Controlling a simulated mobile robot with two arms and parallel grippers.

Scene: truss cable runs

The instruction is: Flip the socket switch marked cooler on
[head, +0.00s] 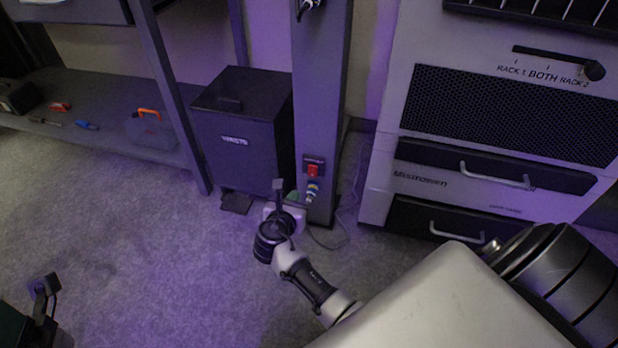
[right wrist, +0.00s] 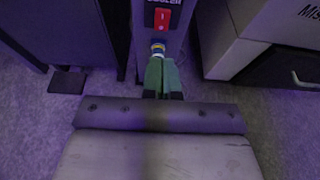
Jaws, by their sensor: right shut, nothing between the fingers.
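The red socket switch (head: 313,171) sits low on the front of the grey post. The small label above it is hard to read in the head view. In the right wrist view the red rocker (right wrist: 162,19) has white marks, and the partly cut-off label above it reads as cooler. My right gripper (head: 296,197) is just below and left of the switch, apart from it. In the right wrist view its green fingers (right wrist: 161,63) are together and empty, below the switch. My left gripper (head: 44,286) seems to show at the lower left; its fingers are unclear.
A blue and yellow plug (head: 313,190) sits in the socket below the switch, with a cable running to the floor. A white cabinet (head: 381,165) with drawers stands to the right.

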